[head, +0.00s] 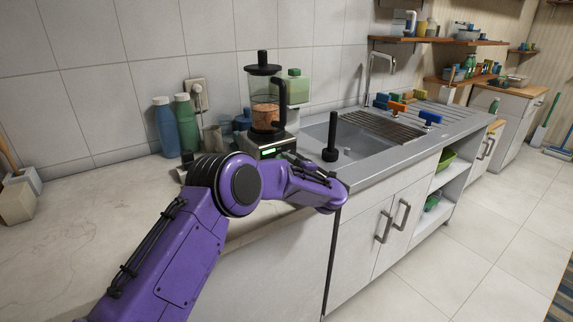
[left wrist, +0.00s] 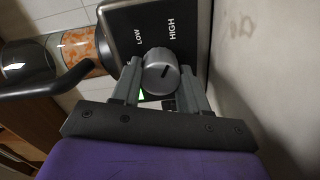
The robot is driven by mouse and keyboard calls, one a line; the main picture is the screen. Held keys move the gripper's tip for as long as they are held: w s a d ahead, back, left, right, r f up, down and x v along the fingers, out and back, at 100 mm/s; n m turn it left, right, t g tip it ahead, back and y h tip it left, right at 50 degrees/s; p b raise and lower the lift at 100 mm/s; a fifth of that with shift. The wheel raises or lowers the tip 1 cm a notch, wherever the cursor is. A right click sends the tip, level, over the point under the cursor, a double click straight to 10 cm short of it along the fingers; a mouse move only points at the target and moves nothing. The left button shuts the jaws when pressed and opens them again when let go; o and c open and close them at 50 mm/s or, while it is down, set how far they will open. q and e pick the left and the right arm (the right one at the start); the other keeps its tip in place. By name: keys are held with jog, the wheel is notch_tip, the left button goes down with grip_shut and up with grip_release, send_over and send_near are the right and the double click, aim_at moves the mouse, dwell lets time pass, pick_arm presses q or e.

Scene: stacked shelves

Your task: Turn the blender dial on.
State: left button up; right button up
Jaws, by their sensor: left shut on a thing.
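The blender stands on the counter in the head view, with a clear jar (head: 265,103) holding orange-brown contents, a black lid and handle, and a metallic base (head: 262,145) with a small green light. In the left wrist view, its round grey dial (left wrist: 160,72) sits on a dark panel (left wrist: 155,28) marked LOW and HIGH, with a short dark mark on its face. My left gripper (left wrist: 160,84) is shut on the dial, a finger on each side. In the head view my purple arm hides the dial and most of the gripper. My right gripper is not in view.
Blue (head: 166,127) and green bottles (head: 186,124) stand left of the blender by the wall. A sink (head: 318,131) is to the right, with an upright black rod (head: 331,138) near its front. The counter at left (head: 90,205) is mostly clear.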

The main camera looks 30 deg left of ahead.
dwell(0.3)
pick_arm(q)
jog(key=o, duration=1.1)
jog(key=shift+d, duration=0.1)
jog(key=shift+c, duration=0.2)
jog(key=b+v, duration=0.2)
jog(key=v, duration=0.8)
jog(key=shift+s+d+f, duration=0.1)
jog(key=shift+d, duration=0.15)
